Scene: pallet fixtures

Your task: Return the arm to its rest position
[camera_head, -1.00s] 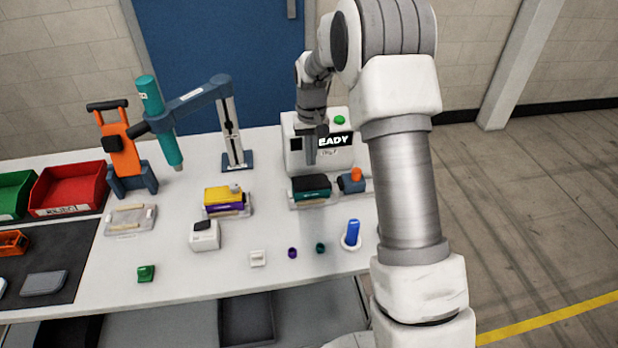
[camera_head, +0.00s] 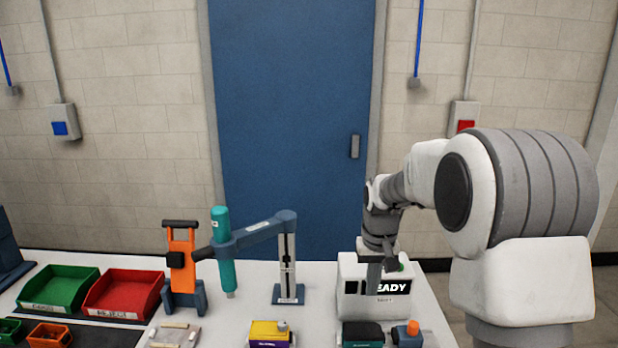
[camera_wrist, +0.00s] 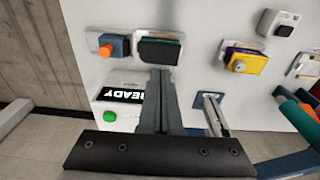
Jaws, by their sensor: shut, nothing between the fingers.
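My arm rises at the right of the head view and bends over toward the bench. My gripper (camera_head: 374,288) points down in front of the white box with the READY display (camera_head: 350,305). In the wrist view my gripper (camera_wrist: 160,75) is shut, its fingers together with nothing between them. The same white box (camera_wrist: 128,112) shows to the left of the fingers there, with its green button. The fingertips appear near a dark-topped teal block (camera_wrist: 160,50); I cannot tell the gap between them.
An orange stand (camera_head: 181,262) and a teal tool on a blue arm (camera_head: 250,236) stand on the bench. Green (camera_head: 60,287) and red (camera_head: 123,294) bins sit left. A yellow block (camera_head: 269,331) and an orange-knobbed fixture (camera_head: 407,335) lie at the front.

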